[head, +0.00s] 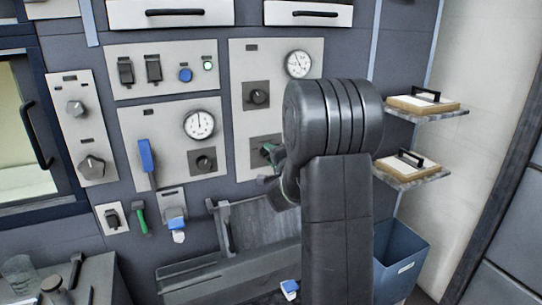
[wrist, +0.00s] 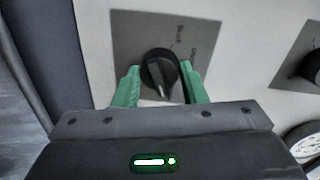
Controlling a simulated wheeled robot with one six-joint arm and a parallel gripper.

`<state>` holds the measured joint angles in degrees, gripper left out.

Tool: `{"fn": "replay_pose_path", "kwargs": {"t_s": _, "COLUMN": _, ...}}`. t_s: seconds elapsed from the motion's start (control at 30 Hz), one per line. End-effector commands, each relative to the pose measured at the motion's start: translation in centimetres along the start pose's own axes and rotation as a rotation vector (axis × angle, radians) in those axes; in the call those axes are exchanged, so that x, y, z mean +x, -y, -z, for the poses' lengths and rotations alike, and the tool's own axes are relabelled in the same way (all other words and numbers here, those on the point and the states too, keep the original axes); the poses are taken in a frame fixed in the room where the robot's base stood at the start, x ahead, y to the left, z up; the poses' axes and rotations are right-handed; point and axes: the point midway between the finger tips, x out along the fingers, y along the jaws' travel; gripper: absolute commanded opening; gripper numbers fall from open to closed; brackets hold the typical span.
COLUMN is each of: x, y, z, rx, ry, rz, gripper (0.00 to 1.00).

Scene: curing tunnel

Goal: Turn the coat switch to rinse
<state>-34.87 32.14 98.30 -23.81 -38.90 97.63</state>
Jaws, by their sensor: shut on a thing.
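A round black switch knob (wrist: 158,62) sits on a dark square plate (wrist: 128,32) in the wrist view. A pale pointer line on the knob points down in that view, away from two small labels that are too blurred to read. My gripper (wrist: 160,69) is shut on this knob, with one green finger on each side. In the head view my gripper (head: 270,153) is at the lower part of the right-hand light panel (head: 240,165). My arm and gripper hide most of the held knob there.
Above the held knob are another black knob (head: 257,94) and a gauge (head: 299,64). A panel with a blue lever (head: 147,157) and gauge is to the left. Shelves with trays (head: 423,104) and a blue bin (head: 398,260) are to the right.

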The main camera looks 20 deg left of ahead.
Motion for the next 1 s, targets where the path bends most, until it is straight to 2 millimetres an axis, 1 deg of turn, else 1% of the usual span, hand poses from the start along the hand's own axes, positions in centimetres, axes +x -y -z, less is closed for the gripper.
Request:
{"fn": "replay_pose_path", "kwargs": {"t_s": 0.17, "x": 0.0, "y": -0.1, "z": 0.0, "rx": 0.002, "ry": -0.001, "rz": -0.001, "gripper": 0.16}}
{"fn": "replay_pose_path", "kwargs": {"t_s": 0.2, "x": 0.0, "y": -0.1, "z": 0.0, "rx": 0.002, "ry": -0.001, "rz": -0.001, "gripper": 0.4}}
{"fn": "replay_pose_path", "kwargs": {"t_s": 0.27, "x": 0.0, "y": -0.1, "z": 0.0, "rx": 0.001, "ry": -0.001, "rz": -0.001, "gripper": 0.52}}
{"fn": "replay_pose_path", "kwargs": {"t_s": 0.3, "x": 0.0, "y": -0.1, "z": 0.0, "rx": 0.001, "ry": -0.001, "rz": -0.001, "gripper": 0.6}}
{"fn": "replay_pose_path", "kwargs": {"t_s": 0.57, "x": 0.0, "y": 0.0, "z": 0.0, "rx": 0.0, "ry": 0.0, "rz": -0.001, "gripper": 0.6}}
{"fn": "replay_pose_path", "kwargs": {"t_s": 0.67, "x": -0.3, "y": 0.0, "z": 0.0, "rx": 0.0, "ry": -0.001, "rz": 0.0, "gripper": 0.6}}
{"fn": "replay_pose_path", "kwargs": {"t_s": 0.77, "x": -1.3, "y": -0.1, "z": 0.1, "rx": 0.0, "ry": -0.002, "rz": 0.0, "gripper": 0.6}}
{"fn": "replay_pose_path", "kwargs": {"t_s": 0.83, "x": -2.4, "y": -0.1, "z": 0.1, "rx": -0.001, "ry": -0.003, "rz": 0.001, "gripper": 0.6}}
{"fn": "replay_pose_path", "kwargs": {"t_s": 1.0, "x": -6.0, "y": -0.2, "z": 0.0, "rx": 0.0, "ry": -0.003, "rz": 0.0, "gripper": 0.6}}
